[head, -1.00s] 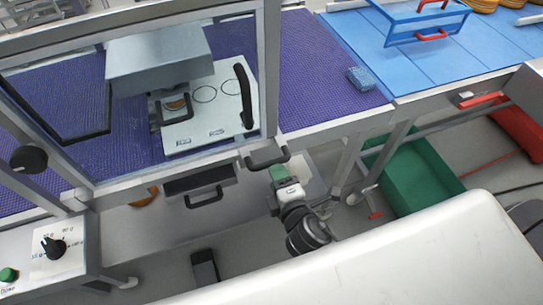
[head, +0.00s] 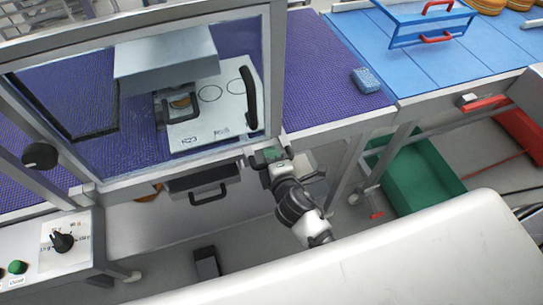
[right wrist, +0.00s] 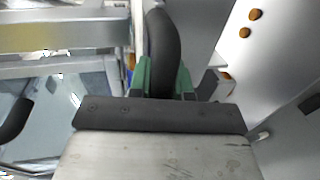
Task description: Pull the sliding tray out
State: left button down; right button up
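A white tray plate (head: 240,75) with ring outlines lies inside the framed machine in the head view, under a grey block. Which part slides cannot be told for sure. My right gripper (head: 268,155) is at the machine's front edge, right of the drawer, over a dark handle there. In the right wrist view, a curved black handle (right wrist: 160,50) runs between the green fingers of my right gripper (right wrist: 164,78). The fingers lie close along both its sides; whether they press on it is unclear. My left gripper is not in view.
A drawer with a black handle (head: 208,194) is left of my right gripper. A clear door with a black handle (head: 248,97) fronts the machine. A green bin (head: 425,175) stands on the floor at right.

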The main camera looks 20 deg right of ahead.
grip_shut()
jog(key=shift+d, duration=0.1)
jog(key=d+p, duration=0.1)
jog(key=d, duration=0.6)
jog(key=d+p, duration=0.1)
jog(key=d, duration=0.5)
jog(key=shift+w+d, duration=0.2)
jog(key=shift+d, duration=0.2)
jog(key=d, duration=1.3)
jog(key=shift+w+d+b, duration=0.25)
jog(key=shift+b, duration=0.1)
jog(key=shift+d, duration=0.4)
jog(key=shift+r, duration=0.1)
